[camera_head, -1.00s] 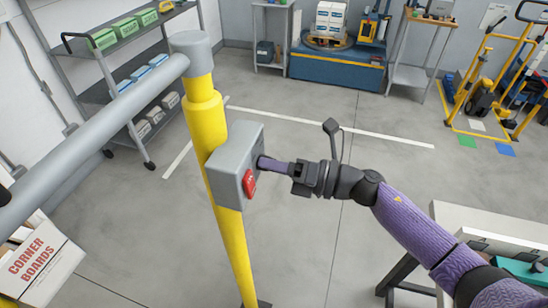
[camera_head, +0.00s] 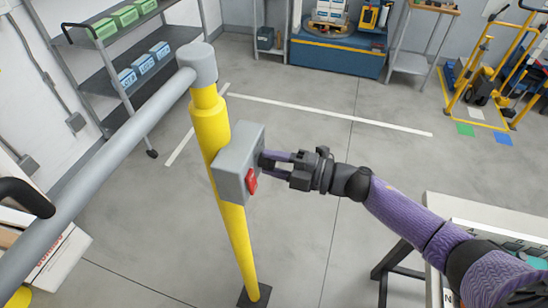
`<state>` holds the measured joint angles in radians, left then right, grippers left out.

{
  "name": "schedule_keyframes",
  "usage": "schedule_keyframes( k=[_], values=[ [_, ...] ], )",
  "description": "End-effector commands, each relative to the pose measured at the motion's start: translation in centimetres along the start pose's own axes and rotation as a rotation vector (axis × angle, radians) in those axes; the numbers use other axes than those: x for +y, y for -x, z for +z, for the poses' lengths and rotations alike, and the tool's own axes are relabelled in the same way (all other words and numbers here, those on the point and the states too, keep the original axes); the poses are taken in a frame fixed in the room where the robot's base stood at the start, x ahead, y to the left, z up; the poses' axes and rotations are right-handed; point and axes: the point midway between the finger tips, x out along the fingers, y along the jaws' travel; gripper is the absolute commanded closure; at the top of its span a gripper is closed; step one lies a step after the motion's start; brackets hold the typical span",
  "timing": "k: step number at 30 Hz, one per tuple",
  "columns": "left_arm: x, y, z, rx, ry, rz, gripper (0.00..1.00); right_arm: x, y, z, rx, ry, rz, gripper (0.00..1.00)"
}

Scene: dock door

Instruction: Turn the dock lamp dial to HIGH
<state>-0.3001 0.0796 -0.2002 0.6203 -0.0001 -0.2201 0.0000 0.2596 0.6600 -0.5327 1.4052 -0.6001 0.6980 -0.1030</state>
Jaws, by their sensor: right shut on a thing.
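A grey control box (camera_head: 238,162) is fixed to a yellow post (camera_head: 234,232). A red part (camera_head: 251,182) sits on its front face. My right gripper (camera_head: 266,160) reaches in from the right, with its fingertips at the box's right side. It is shut on a dark knob there, likely the lamp dial, which the fingers mostly hide. I cannot read any dial marks or its setting. My left gripper is not clearly in view.
A grey rail (camera_head: 110,165) runs from the post top to the lower left. A shelf cart (camera_head: 128,62) stands at the back left, a blue platform (camera_head: 337,54) at the back. A table (camera_head: 488,242) is at the lower right. The floor behind the post is clear.

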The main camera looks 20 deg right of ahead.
Motion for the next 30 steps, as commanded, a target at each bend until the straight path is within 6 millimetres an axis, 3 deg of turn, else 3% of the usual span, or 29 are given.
schedule_keyframes(
  k=[10, 26, 27, 30],
  values=[
    [-0.06, 0.62, -0.07, 0.0, 0.0, -0.001, 1.0, 0.05, 0.0, 0.0, 0.0, -0.117, 0.0, 1.0],
    [-0.07, 0.66, -0.07, 0.0, 0.0, -0.001, 1.0, 0.0, 0.0, 0.01, 0.0, -0.136, 0.0, 1.0],
    [-0.07, 0.66, -0.07, 0.0, 0.0, -0.001, 1.0, 0.01, 0.0, 0.01, 0.0, -0.135, 0.0, 0.49],
    [-0.07, 0.66, -0.07, 0.0, 0.0, -0.001, 1.0, 0.01, 0.0, 0.01, 0.0, -0.135, 0.0, 0.28]
  ],
)
